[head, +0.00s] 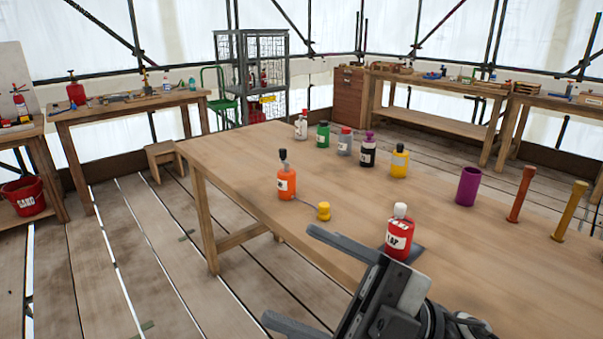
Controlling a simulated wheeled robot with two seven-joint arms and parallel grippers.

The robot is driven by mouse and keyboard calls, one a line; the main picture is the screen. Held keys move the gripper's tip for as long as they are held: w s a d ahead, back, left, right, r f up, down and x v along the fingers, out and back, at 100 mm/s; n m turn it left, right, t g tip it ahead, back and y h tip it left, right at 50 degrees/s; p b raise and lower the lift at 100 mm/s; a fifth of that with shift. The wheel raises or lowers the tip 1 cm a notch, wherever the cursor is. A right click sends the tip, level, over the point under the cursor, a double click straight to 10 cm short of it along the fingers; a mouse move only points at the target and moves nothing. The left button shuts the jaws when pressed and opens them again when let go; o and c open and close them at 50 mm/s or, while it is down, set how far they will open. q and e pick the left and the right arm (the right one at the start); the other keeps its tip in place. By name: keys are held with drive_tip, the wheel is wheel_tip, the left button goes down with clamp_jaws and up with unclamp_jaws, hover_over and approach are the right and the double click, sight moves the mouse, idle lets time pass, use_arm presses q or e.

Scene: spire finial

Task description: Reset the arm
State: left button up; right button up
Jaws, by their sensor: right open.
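My right gripper (290,274) comes in at the bottom of the head view, its two dark fingers spread wide with nothing between them. It is in front of the near edge of the wooden table (240,155). A red bottle with a white cap (398,238) stands on the table just beyond the gripper, partly near its dark parts. An orange bottle with a dark cap (286,182) stands near the table's left edge. A small yellow knob-like piece (323,211) is beside it. My left gripper does not show.
White (301,127), green (323,136), grey (345,143), black (368,152) and yellow (399,163) bottles stand in a row farther back. A purple cup (468,187), an orange post (520,195) and a yellow post (569,212) stand at right. Bare tabletop lies between.

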drive_tip(key=w+d+f+m+t+h, duration=0.4)
drive_tip(key=f+m+t+h, duration=0.35)
drive_tip(key=m, duration=0.35)
drive_tip(key=w+d+f+m+t+h, duration=0.35)
drive_tip(key=f+m+t+h, duration=0.3)
drive_tip(key=m+t, duration=0.35)
drive_tip(key=s+d+f+m+g+h, duration=0.2)
drive_tip(key=s+f+m+g+h, duration=0.1)
drive_tip(key=f, duration=0.6)
drive_tip(key=s+d+f+m+g+h, duration=0.3)
drive_tip(key=s+f+g, duration=0.2)
drive_tip(key=s+f, duration=0.3)
drive_tip(key=shift+f+h+p, duration=0.3)
drive_tip(key=shift+f+p, duration=0.1)
drive_tip(key=shift+f, duration=0.55)
